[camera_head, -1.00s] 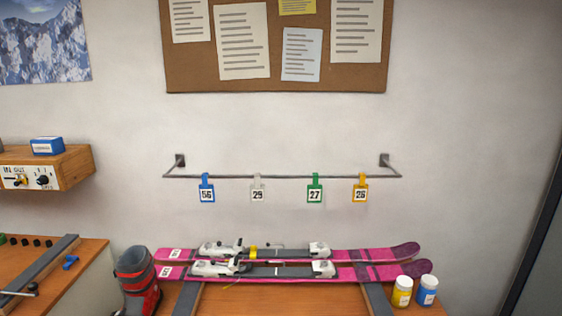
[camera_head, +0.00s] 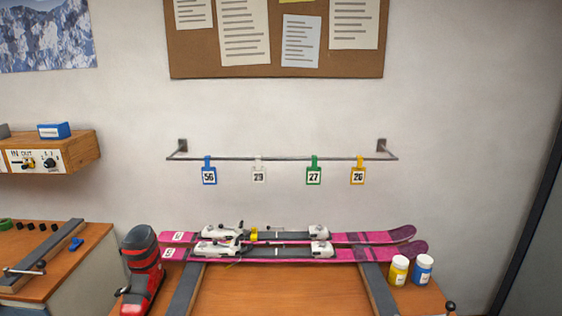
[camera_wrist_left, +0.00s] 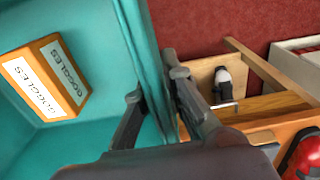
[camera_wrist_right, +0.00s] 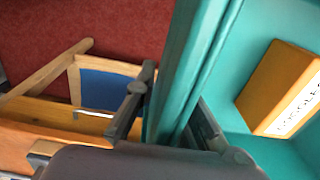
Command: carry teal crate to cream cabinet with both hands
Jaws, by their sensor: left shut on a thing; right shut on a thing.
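The teal crate (camera_wrist_left: 95,20) is open-topped and holds an orange box labelled GOGGLES (camera_wrist_left: 45,78). My left gripper (camera_wrist_left: 157,85) is shut on one crate wall, one finger inside and one outside. In the right wrist view, my right gripper (camera_wrist_right: 175,90) is shut on another wall of the crate (camera_wrist_right: 196,50). An orange box (camera_wrist_right: 283,88) shows inside the crate there too. Neither the crate nor my grippers show in the head view. I cannot make out a cream cabinet in these frames.
A wooden bench (camera_head: 275,292) holds pink skis (camera_head: 345,254), a ski boot (camera_head: 141,270) and two small jars (camera_head: 398,270). A tag rail (camera_head: 285,158) is on the wall. Red floor (camera_wrist_right: 60,25) and wooden furniture (camera_wrist_left: 262,68) show below the crate.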

